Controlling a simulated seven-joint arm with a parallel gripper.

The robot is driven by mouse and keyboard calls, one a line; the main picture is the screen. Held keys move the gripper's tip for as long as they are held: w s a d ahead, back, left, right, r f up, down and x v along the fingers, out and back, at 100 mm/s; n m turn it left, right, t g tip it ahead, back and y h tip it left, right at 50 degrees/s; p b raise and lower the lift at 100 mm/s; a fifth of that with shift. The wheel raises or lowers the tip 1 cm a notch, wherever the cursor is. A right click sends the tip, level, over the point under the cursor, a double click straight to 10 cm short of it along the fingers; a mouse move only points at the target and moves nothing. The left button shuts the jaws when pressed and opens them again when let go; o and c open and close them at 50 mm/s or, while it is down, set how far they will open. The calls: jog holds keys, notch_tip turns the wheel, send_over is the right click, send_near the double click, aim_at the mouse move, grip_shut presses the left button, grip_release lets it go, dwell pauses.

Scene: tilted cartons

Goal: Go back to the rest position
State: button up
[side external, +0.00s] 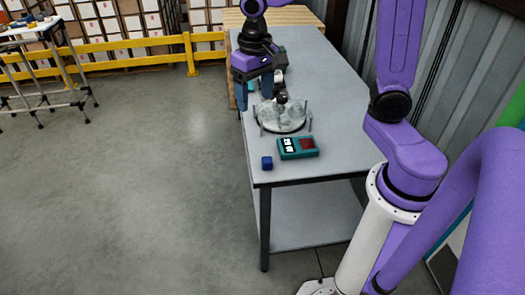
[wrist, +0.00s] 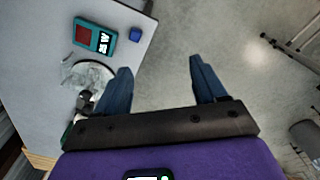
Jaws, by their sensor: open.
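My gripper (side external: 254,98) hangs above the near left part of the grey table (side external: 335,105), close to its left edge. In the wrist view my gripper (wrist: 160,68) shows two dark blue fingers spread wide, with nothing between them but the concrete floor. The gripper is open and empty. A round, clear-looking dish (side external: 282,119) with a dark knob above it and thin posts around it stands just in front of the gripper. I cannot tell from the side view how high the fingers are above the table.
A teal device (side external: 298,148) with a display lies at the table's near end, beside a small blue cube (side external: 267,163). Both show in the wrist view, the device (wrist: 95,38) and the cube (wrist: 138,33). A yellow rail (side external: 130,45) and shelves stand behind. Open floor (side external: 140,190) lies left.

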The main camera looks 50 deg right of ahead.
jog(key=s+a+f+n, duration=0.1)
jog(key=s+f+n, duration=0.1)
jog(key=s+n, duration=1.2)
jog(key=s, duration=0.6)
jog(key=shift+s, duration=0.4)
jog(key=shift+a, duration=0.1)
